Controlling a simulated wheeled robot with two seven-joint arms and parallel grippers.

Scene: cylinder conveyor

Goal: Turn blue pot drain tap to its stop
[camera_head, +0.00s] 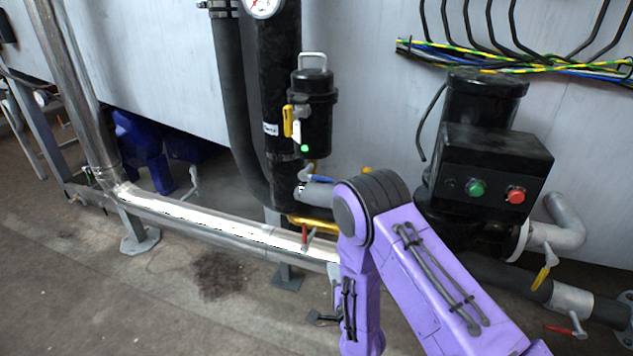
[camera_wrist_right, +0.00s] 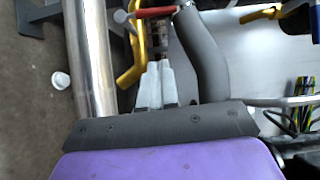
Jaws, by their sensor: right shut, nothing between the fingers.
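A small blue tap handle (camera_head: 321,181) shows in the head view, below the black pot (camera_head: 312,110) and beside a grey pipe end. My purple right arm stands just to its right, apart from it in the picture. My right gripper (camera_wrist_right: 159,68) shows in the wrist view with its two pale fingers together and nothing between them. In the head view my arm hides most of this gripper. In the wrist view the fingertips point towards a red handle (camera_wrist_right: 155,12) beside a yellow pipe (camera_wrist_right: 131,72). My left gripper is out of view.
A shiny steel pipe (camera_head: 220,220) runs low across the front, with a red lever (camera_head: 305,236) near it. A yellow lever (camera_head: 287,121) is on the pot's side. A black pump box (camera_head: 495,170) stands at right. The floor at lower left is clear.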

